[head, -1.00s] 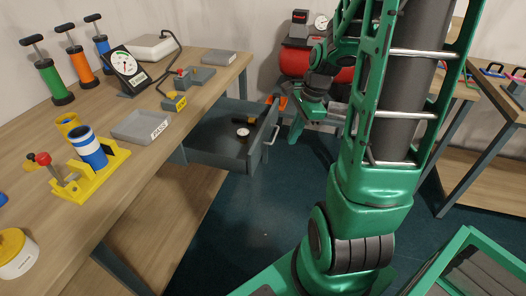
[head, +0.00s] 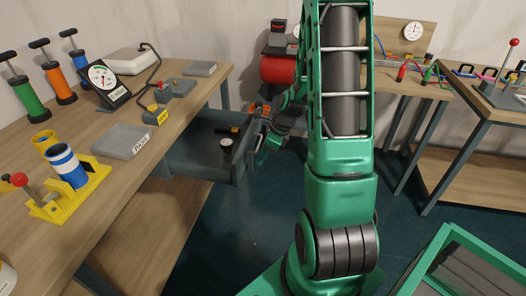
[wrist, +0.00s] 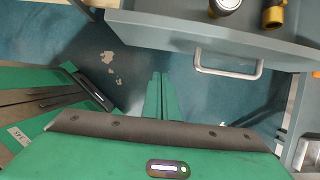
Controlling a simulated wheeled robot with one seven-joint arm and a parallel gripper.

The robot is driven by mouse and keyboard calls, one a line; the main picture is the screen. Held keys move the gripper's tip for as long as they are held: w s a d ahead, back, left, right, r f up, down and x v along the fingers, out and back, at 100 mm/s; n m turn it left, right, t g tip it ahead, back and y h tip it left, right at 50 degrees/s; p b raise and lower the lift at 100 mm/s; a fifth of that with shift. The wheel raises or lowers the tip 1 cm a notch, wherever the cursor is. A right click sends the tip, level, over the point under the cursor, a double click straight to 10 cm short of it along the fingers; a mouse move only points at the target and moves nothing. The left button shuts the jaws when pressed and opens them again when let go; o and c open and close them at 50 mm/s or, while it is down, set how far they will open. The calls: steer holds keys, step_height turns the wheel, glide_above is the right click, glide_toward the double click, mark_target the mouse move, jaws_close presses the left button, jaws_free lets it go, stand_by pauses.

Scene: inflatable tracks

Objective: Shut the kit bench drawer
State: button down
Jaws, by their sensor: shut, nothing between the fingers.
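The grey kit bench drawer (head: 200,158) stands pulled out from under the wooden bench in the head view. Its front panel (wrist: 190,35) and pale bar handle (wrist: 228,73) show in the wrist view. Inside lie a small round gauge (head: 226,143) and a black and yellow tool (wrist: 273,14). My gripper (wrist: 159,76) is shut and empty, its green fingers together, just outside the drawer front and left of the handle in the wrist view. In the head view my gripper (head: 264,154) is beside the drawer's front; whether it touches is unclear.
The bench top (head: 190,103) holds a grey PASS tray (head: 122,141), a yellow fixture (head: 75,192), hand pumps and a dial gauge. A red tank (head: 278,69) stands behind my arm. Another bench (head: 433,90) is at the right. Dark floor is open before the drawer.

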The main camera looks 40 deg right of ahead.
steer(key=shift+w+a+f, duration=0.3)
steer(key=shift+w+a, duration=0.2)
steer(key=shift+w, duration=0.1)
steer(key=shift+w+a+f, duration=0.25)
steer(key=shift+w+a, duration=0.2)
steer(key=shift+w, duration=0.2)
steer(key=shift+w+a+f, duration=0.3)
steer(key=shift+w+a, duration=0.2)
steer(key=shift+w, duration=0.1)
